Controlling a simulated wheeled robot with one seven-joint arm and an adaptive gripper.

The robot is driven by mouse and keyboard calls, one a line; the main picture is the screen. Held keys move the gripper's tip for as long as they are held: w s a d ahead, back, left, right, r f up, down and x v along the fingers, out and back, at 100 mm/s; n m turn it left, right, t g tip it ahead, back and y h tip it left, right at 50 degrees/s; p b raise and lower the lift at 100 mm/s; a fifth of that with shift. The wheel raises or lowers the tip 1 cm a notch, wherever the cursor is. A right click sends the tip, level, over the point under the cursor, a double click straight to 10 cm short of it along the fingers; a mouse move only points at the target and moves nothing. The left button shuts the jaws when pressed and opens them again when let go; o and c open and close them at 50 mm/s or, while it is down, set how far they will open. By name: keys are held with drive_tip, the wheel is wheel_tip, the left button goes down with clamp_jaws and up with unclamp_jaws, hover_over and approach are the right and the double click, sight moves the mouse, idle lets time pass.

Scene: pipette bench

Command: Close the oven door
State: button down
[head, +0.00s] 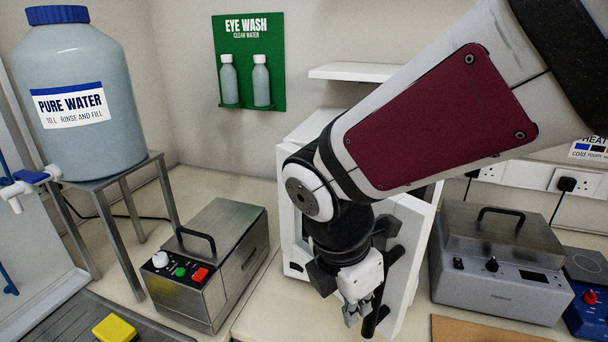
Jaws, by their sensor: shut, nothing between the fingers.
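The oven (291,236) is a white box on the bench, in the middle of the head view, largely hidden behind my arm. Its white door (408,270) stands open, swung out towards the front on the right side. A dark bar, seemingly the door's handle, runs down close beside my gripper. My gripper (359,312) hangs pointing down in front of the oven, at the left of the door. It is shut and empty. I cannot tell whether it touches the door or the bar. The oven's interior and hinge are hidden.
A metal water bath (235,262) stands left of the oven. A grey lidded device (495,270) stands right of the door, with a blue hotplate (588,310) beyond. A brown board (490,330) lies in front. A large water bottle (78,100) stands on a metal stand at left.

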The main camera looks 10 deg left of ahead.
sight(398, 281)
drive_tip(key=w+d+n, duration=0.1)
drive_tip(key=d, duration=0.1)
drive_tip(key=w+d+n, duration=0.1)
drive_tip(key=w+d, duration=0.1)
drive_tip(key=w+d+n+p, duration=0.1)
drive_tip(key=w+d, duration=0.1)
drive_tip(key=d, duration=0.1)
drive_tip(key=shift+w+y, duration=0.2)
drive_tip(key=shift+y, duration=0.1)
drive_tip(key=w+d, duration=0.4)
drive_tip(key=w, duration=0.2)
drive_tip(key=shift+w+d, duration=0.15)
drive_tip(key=shift+d, duration=0.05)
drive_tip(key=shift+a, duration=0.1)
